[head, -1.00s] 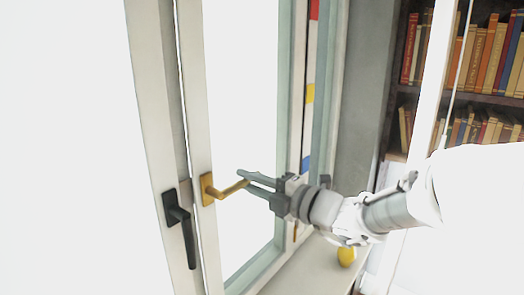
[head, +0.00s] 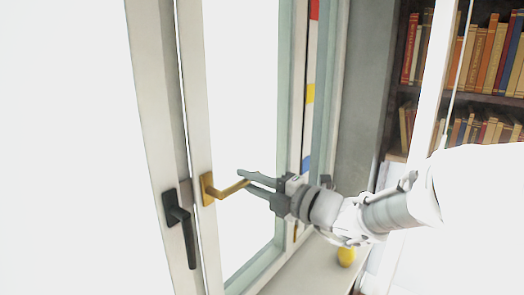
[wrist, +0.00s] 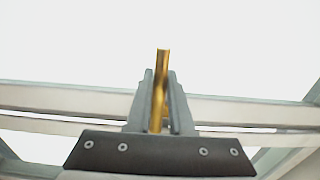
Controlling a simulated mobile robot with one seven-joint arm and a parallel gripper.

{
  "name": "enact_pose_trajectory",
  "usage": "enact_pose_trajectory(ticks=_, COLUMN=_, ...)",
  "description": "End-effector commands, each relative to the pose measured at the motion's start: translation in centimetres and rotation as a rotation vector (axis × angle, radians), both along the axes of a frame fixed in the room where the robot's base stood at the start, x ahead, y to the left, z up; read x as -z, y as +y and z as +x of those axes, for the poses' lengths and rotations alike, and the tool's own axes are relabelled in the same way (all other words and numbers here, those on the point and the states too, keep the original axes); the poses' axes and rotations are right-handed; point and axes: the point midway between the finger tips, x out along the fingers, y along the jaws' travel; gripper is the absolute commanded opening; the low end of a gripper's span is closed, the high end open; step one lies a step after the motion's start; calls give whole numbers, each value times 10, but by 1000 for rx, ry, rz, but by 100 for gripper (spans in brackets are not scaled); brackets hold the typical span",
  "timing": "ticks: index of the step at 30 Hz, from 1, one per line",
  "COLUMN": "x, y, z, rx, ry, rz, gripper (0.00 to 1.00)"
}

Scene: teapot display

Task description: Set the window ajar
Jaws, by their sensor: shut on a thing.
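The window (head: 200,110) has a pale frame and fills the left and middle of the head view. A brass handle (head: 212,190) sits on its frame, with its lever pointing right, roughly level. My gripper (head: 250,180) is shut on the lever's free end. In the wrist view the brass lever (wrist: 161,70) stands between the two fingers of my gripper (wrist: 160,100). A dark handle (head: 182,225) on the neighbouring frame to the left points down. I cannot tell from these views whether the sash stands off its frame.
A sill (head: 305,275) runs below the window, with a yellow object (head: 346,256) on it, near and below my arm. Bookshelves (head: 480,75) stand at the right. A strip with red, yellow and blue patches (head: 309,93) is on the window's far side.

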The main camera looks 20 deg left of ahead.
Motion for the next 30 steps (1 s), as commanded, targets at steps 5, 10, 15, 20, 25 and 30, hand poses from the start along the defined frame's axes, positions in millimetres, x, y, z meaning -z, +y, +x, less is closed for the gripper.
enact_pose_trajectory(ticks=5, x=0, y=0, z=0, rx=0, ry=0, rz=0, gripper=0)
enact_pose_trajectory(ticks=10, x=0, y=0, z=0, rx=0, ry=0, rz=0, gripper=0)
enact_pose_trajectory(ticks=15, x=-2, y=-7, z=0, rx=-18, ry=-1, rz=-1, gripper=0)
enact_pose_trajectory(ticks=20, x=-2, y=-15, z=-1, rx=-44, ry=-1, rz=-1, gripper=0)
enact_pose_trajectory(ticks=25, x=-1, y=-23, z=-3, rx=-71, ry=0, rz=-1, gripper=0)
enact_pose_trajectory(ticks=30, x=0, y=-26, z=-4, rx=-85, ry=1, rz=0, gripper=0)
